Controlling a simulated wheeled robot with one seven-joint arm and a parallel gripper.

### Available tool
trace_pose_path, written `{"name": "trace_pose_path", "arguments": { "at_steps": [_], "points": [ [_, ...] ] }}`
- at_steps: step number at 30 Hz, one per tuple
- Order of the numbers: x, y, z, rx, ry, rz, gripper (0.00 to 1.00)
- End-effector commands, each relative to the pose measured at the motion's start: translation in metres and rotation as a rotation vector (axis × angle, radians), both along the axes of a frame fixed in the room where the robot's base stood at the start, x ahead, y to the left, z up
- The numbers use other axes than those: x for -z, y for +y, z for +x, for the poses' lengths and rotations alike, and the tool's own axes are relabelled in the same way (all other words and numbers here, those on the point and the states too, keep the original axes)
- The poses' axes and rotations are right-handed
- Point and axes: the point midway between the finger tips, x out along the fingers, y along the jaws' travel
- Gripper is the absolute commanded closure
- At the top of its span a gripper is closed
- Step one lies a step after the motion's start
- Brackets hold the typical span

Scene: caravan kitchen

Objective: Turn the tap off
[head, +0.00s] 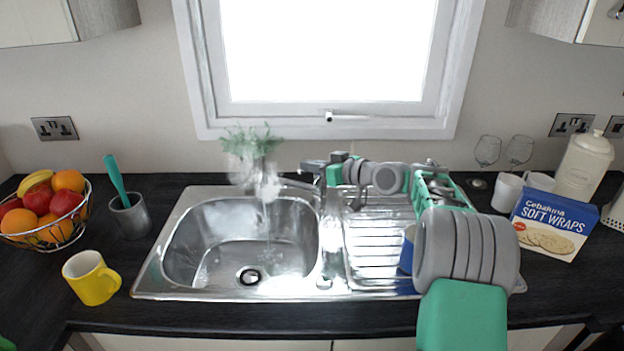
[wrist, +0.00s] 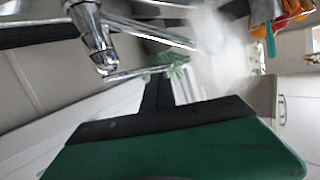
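The chrome tap (head: 298,184) stands behind the steel sink, its spout reaching left over the basin (head: 185,240). A thin stream of water (head: 268,222) falls from it towards the drain. My gripper (head: 314,168) is at the back of the sink, close by the tap, and partly hides it. In the wrist view the tap's metal body (wrist: 95,38) is at upper left, to the left of my gripper's dark finger (wrist: 157,92). Only one finger shows clearly, so its opening cannot be read. I cannot tell whether it touches the tap.
White vapour and a green plant (head: 250,140) are behind the basin. A green dish rack (head: 440,185) stands on the drainer beside my arm. A blue mug (head: 407,250) is partly behind my arm. A yellow mug (head: 91,278) and fruit basket (head: 45,230) are left. A wraps box (head: 550,225) is right.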

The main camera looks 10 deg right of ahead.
Motion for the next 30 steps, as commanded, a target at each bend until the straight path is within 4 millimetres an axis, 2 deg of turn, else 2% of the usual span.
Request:
{"name": "trace_pose_path", "arguments": {
  "at_steps": [1,17,20,24,25,26,30],
  "points": [
    [0.009,0.001,0.000,-0.001,-0.015,-0.020,1.00],
    [0.003,0.007,0.000,-0.007,-0.034,-0.050,1.00],
    [-0.007,0.006,0.000,-0.006,-0.037,-0.050,1.00],
    [-0.041,0.006,0.001,-0.009,-0.039,-0.051,1.00],
    [-0.046,0.004,-0.001,-0.009,-0.039,-0.052,1.00],
    [-0.039,-0.005,-0.009,-0.003,-0.037,-0.051,1.00],
    [-0.048,-0.028,-0.040,-0.004,-0.038,-0.051,1.00]
  ]
}}
